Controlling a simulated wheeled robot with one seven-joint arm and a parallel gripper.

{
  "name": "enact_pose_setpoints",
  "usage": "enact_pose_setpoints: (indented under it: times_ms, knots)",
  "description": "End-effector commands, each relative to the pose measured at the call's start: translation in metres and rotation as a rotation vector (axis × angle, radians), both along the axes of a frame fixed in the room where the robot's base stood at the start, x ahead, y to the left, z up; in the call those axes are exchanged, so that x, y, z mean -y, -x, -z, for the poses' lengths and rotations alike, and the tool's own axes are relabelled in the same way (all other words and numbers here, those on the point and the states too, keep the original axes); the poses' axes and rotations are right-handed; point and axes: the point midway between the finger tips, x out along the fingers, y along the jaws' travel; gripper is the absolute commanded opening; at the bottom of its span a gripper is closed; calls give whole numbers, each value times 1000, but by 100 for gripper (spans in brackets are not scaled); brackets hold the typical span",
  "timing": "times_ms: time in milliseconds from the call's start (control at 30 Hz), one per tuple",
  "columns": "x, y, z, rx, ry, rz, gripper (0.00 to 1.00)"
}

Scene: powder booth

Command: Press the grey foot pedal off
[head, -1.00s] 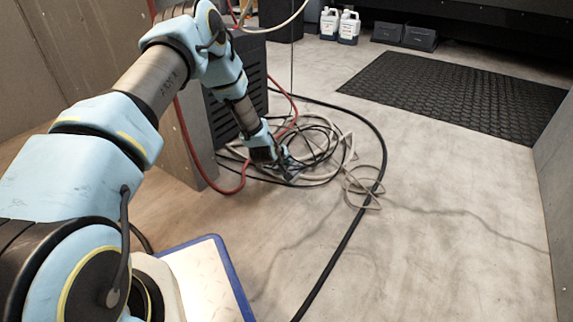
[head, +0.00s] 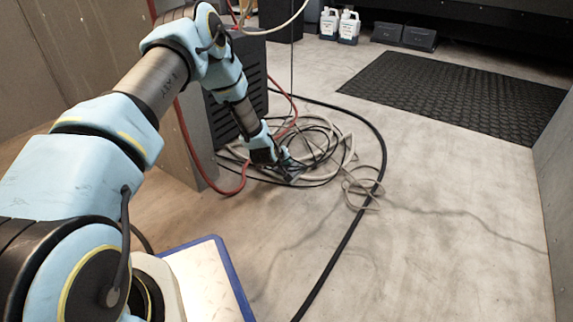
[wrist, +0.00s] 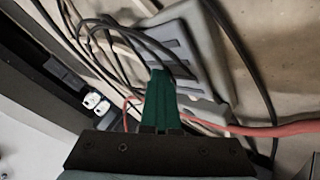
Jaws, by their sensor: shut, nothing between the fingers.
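The grey foot pedal (wrist: 190,45) fills the upper middle of the wrist view, with a ridged top and black cables lying across it. In the head view the pedal (head: 294,176) is a small grey shape among the coiled cables, partly hidden by my gripper. My gripper (head: 286,160) reaches down to it from the left. Its green fingers (wrist: 160,72) are together and empty, with the tips over the pedal's ridged part. I cannot tell whether the tips touch it.
Loose black and beige cables (head: 345,150) and a red hose (head: 238,188) lie around the pedal. A dark louvred cabinet (head: 222,115) stands close behind my gripper. A black mat (head: 455,92), white-and-blue jugs (head: 348,27) and dark grey boxes (head: 419,38) are farther back. Floor at right is open.

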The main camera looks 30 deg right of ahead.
Motion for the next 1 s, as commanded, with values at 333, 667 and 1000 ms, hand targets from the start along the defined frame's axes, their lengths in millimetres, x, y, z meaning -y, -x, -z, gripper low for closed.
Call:
enact_pose_setpoints:
  times_ms: [333,667,1000]
  knots:
    - [-1,1,-23,-4,-3,0,0]
    - [0,0,-56,-1,-1,-1,0]
    - [0,0,-60,-1,-1,0,0]
